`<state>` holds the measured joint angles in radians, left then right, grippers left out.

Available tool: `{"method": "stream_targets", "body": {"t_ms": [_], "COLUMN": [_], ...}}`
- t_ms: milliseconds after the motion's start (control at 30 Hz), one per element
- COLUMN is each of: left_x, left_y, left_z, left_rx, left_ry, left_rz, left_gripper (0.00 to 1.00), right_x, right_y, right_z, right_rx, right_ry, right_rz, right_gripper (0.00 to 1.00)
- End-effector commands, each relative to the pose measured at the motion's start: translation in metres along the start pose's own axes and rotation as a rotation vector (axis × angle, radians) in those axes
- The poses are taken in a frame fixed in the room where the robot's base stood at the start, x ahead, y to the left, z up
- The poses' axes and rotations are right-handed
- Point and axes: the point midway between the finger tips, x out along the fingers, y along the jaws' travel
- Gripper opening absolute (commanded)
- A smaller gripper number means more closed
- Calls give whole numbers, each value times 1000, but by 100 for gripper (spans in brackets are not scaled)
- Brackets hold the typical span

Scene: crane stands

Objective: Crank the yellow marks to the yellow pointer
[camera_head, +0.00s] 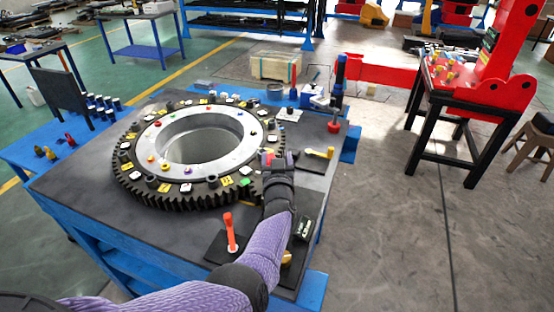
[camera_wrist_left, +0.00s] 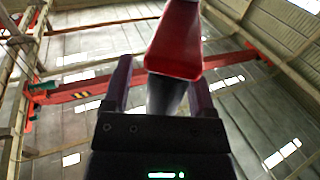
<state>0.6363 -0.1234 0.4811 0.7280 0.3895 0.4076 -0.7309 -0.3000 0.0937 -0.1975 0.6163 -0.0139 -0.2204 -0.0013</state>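A large dark toothed ring (camera_head: 131,187) with a pale inner ring lies on a dark-topped bench. Small coloured marks sit on it, including yellow ones such as a yellow mark (camera_head: 163,187). My left gripper (camera_head: 277,158) is at the ring's right edge, its fingers apart around a red handle (camera_head: 267,157). In the left wrist view the red handle (camera_wrist_left: 177,50) stands between the fingers, with a gap on the left. A yellow-tipped lever (camera_head: 319,152) stands right of the ring; I cannot tell whether it is the yellow pointer. My right gripper is out of view.
An orange upright handle (camera_head: 230,232) stands on a dark plate near the bench front. A red knob (camera_head: 334,126) and a blue-black post (camera_head: 340,75) stand at the right. A red stand (camera_head: 490,70) is beyond.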

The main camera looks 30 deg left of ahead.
Motion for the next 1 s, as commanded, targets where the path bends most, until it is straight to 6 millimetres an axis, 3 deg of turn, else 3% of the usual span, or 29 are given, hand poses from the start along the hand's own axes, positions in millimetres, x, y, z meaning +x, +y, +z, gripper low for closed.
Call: {"method": "stream_targets", "body": {"t_ms": [167,267,400,600,733,967,1000], "left_x": [-2,-13,-44,-85,-98,-100,-100], "left_y": [0,0,0,0,0,0,0], "left_z": [0,-4,-7,-5,-2,1,1], "left_rx": [1,1,1,0,0,-1,0], "left_ry": [-3,-5,-6,-4,-2,-1,-1], "left_rz": [0,0,1,1,1,1,1], "left_gripper": [73,73,73,73,73,73,69], "right_x": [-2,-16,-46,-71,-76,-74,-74], "right_y": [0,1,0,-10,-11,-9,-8], "right_z": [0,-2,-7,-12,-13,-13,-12], "right_rx": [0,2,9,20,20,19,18], "right_ry": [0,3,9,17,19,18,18], "right_rz": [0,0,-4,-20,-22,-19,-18], "right_gripper": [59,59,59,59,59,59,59]}}
